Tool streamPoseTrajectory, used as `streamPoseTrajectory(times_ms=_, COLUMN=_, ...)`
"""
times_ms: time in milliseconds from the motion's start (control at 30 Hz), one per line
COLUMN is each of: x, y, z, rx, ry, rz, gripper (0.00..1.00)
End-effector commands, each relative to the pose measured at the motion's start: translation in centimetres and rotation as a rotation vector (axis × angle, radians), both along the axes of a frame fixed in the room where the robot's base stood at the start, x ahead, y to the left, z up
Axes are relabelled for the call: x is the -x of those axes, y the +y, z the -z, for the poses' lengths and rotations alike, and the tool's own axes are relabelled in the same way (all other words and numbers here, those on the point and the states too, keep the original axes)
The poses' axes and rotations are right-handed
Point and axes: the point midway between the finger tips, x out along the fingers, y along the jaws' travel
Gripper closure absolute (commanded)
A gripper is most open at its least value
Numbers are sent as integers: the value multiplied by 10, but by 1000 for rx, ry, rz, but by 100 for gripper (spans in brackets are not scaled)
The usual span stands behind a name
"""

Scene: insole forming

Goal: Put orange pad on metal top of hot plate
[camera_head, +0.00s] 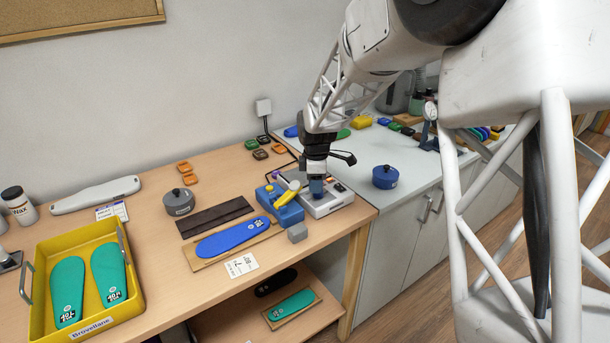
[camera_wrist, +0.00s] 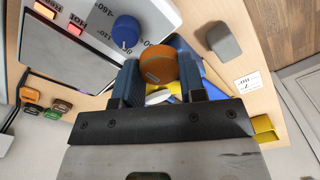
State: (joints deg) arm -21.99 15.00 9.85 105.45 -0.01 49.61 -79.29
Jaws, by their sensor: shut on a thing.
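My gripper (camera_wrist: 160,72) is shut on a rounded orange piece (camera_wrist: 159,62), which looks like the orange pad. It has a small label on its side. In the head view my gripper (camera_head: 316,190) hangs over the front part of the white hot plate (camera_head: 338,200), and the held piece cannot be made out there. In the wrist view the hot plate's grey metal top (camera_wrist: 68,48) lies to the left of the fingers, bare where it shows. The held piece is beside that top in this picture, and its height above the plate is hard to tell.
A blue holder (camera_head: 290,214) with a yellow item stands left of the hot plate, with a grey block (camera_head: 297,232) in front. A blue knob (camera_wrist: 125,31) sticks up near my fingers. A blue insole (camera_head: 230,237) and lidded grey pot (camera_head: 179,202) stand further left.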

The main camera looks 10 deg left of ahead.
Motion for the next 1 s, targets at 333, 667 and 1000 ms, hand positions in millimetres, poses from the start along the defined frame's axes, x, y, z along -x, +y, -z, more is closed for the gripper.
streamPoseTrajectory(times_ms=333, x=-6, y=2, z=0, rx=0, ry=-1, rz=0, gripper=87)
streamPoseTrajectory(times_ms=667, x=-38, y=15, z=4, rx=0, ry=0, rz=0, gripper=87)
streamPoseTrajectory(times_ms=1000, x=-78, y=31, z=8, rx=0, ry=-1, rz=0, gripper=87)
